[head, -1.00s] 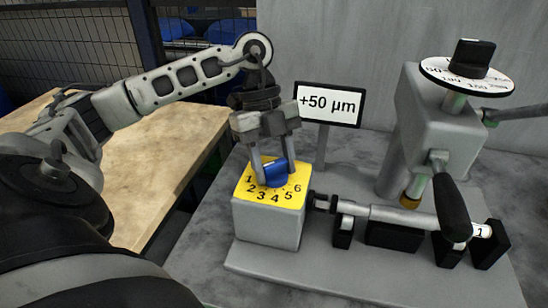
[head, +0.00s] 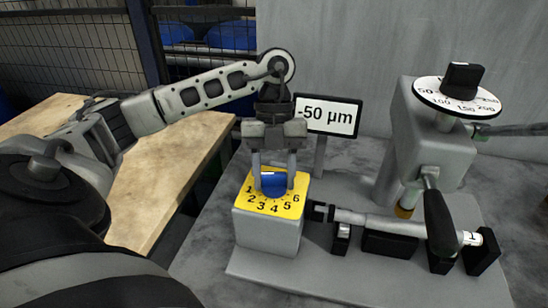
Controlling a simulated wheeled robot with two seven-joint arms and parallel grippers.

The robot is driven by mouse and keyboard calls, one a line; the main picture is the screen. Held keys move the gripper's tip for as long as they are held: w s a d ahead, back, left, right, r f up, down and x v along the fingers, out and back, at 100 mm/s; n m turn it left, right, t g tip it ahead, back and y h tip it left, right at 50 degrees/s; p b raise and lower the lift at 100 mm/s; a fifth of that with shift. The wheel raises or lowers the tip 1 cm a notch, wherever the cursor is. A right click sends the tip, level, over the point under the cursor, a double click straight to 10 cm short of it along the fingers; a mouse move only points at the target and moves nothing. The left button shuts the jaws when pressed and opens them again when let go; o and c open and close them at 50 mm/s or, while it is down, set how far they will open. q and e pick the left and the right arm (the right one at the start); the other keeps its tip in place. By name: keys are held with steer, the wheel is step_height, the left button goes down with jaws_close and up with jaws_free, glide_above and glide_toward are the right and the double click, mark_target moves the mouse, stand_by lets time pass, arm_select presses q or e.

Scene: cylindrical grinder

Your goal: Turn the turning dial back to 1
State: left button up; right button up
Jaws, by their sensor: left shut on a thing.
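The turning dial is a blue knob (head: 272,184) on a yellow face (head: 246,203) printed with the numbers 1 to 6, on top of a grey box (head: 266,232). My left gripper (head: 274,186) comes down on the knob from above, shut with one finger on each side of it. The fingers hide part of the knob, and I cannot tell which number it points at. My right gripper is not in view.
The grinder head (head: 430,150) with a white scale disc (head: 428,90) stands right. A shaft (head: 385,219) and lever handle (head: 438,222) lie before it. A wooden table (head: 150,180) is left.

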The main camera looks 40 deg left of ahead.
arm_select(q)
steer(key=shift+r, duration=0.1)
steer(key=o, duration=1)
steer(key=shift+c, duration=0.2)
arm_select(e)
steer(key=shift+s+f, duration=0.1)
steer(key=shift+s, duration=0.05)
arm_select(q)
steer(key=p+v, duration=0.5)
steer(key=v, duration=1.1)
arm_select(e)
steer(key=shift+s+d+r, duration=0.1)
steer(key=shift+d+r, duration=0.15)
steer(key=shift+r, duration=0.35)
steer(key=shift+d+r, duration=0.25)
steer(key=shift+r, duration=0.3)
arm_select(q)
steer(key=shift+s, duration=0.1)
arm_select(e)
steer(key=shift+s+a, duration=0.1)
